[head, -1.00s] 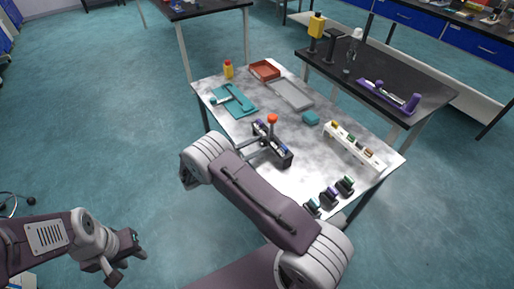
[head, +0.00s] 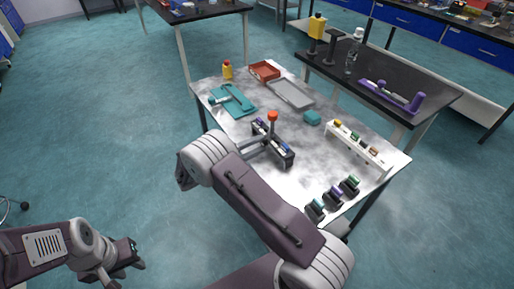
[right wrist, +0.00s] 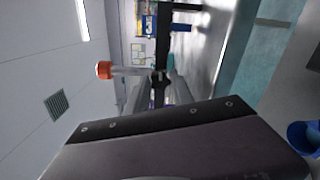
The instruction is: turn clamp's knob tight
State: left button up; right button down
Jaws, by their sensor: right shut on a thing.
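An orange knob (head: 272,115) tops a grey upright stem on a dark rack-like fixture (head: 286,158), which I take for the clamp, near the middle of the table. My right gripper (head: 265,141) is at this stem, below the orange top, and looks shut on it. My right arm hides part of the grip. In the right wrist view the orange knob (right wrist: 104,70) stands out left of the jaws (right wrist: 160,85) on its pale stem; the jaw tips are hard to make out. My left gripper (head: 130,268) hangs off the table at lower left, open and empty.
A white rack (head: 357,150) and several small dark holders (head: 333,197) stand to the right. A teal tool on a mat (head: 233,99), a yellow bottle (head: 227,70), a red tray (head: 264,72), a grey tray (head: 291,95) and a teal block (head: 312,117) lie farther back.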

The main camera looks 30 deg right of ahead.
jog(key=shift+m, duration=0.5)
jog(key=c, duration=1.1)
grip_release()
jog(key=a, duration=0.9)
jog(key=shift+s+b, duration=0.3)
jog(key=shift+s, duration=0.1)
